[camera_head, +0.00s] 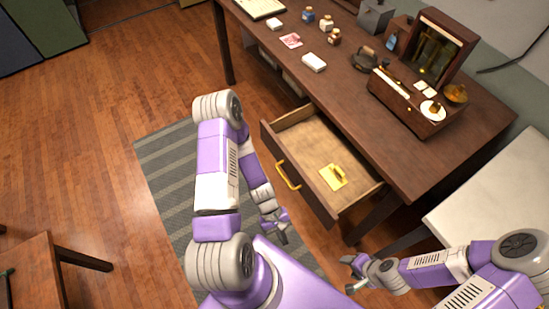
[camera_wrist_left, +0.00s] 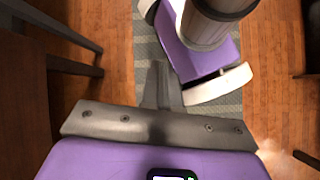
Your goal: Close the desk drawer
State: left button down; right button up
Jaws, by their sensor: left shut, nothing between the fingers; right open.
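The desk (camera_head: 400,160) is dark brown wood, and its drawer (camera_head: 307,190) stands pulled out in the head view. The drawer front has a yellow handle (camera_head: 288,176), and a yellow object (camera_head: 333,176) lies inside on the drawer floor. My left gripper (camera_head: 277,232) is shut and empty, low in front of the drawer front and apart from the handle. Its fingers also show in the left wrist view (camera_wrist_left: 161,85), above the striped rug. My right gripper (camera_head: 353,268) is open and empty, below the near right corner of the drawer.
The desk top holds a white box (camera_head: 314,62), several small bottles and an open wooden case (camera_head: 410,102). A white table (camera_head: 500,190) stands at the right. A grey striped rug (camera_head: 165,160) lies on the floor. A small wooden table (camera_head: 35,270) is at lower left.

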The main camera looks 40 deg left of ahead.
pick_arm(q)
jog(key=a+n+t+h, duration=0.1)
jog(key=n+h, duration=0.2)
jog(key=n, duration=0.1)
jog(key=n+t+y+b, duration=0.3)
jog(key=n+t, duration=1.4)
jog(key=t, duration=0.1)
send_near(279, 156)
jog(key=b+x, duration=0.1)
jog(key=x, duration=0.5)
jog(key=shift+w+d+f, duration=0.1)
jog(key=shift+w+d, duration=0.05)
jog(key=shift+w, duration=0.25)
